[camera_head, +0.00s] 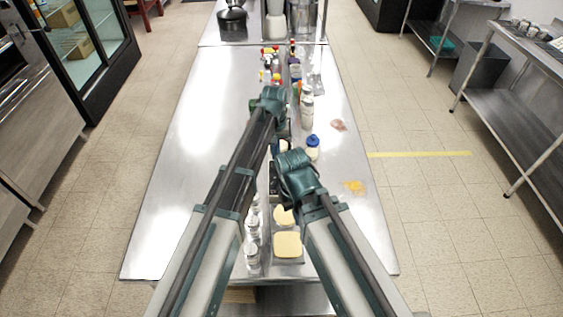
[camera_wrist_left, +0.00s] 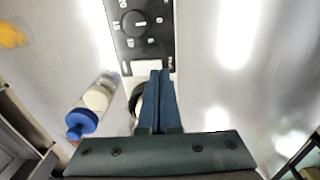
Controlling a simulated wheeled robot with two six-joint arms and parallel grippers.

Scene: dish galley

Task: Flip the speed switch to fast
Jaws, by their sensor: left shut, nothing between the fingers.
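A black control panel (camera_wrist_left: 150,45) lies ahead of my left gripper in the left wrist view. It carries a round dark dial (camera_wrist_left: 135,22) with small white marks around it. A pale, roughly rectangular piece (camera_wrist_left: 147,66), apparently the switch, sits at the panel's near end, with small markings on either side. Its setting is too small to read. My left gripper (camera_wrist_left: 156,74) is shut and empty; its fingertips appear at the pale piece's near edge, but I cannot tell whether they touch. In the head view, my arms largely hide the panel, and my right gripper's fingers are not clear.
A steel table (camera_head: 190,200) runs down the middle. A blue-capped bottle (camera_head: 312,148) stands right of my arms and shows in the left wrist view (camera_wrist_left: 92,105). Several bottles and pale containers line the table's middle. The table's left side is clear.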

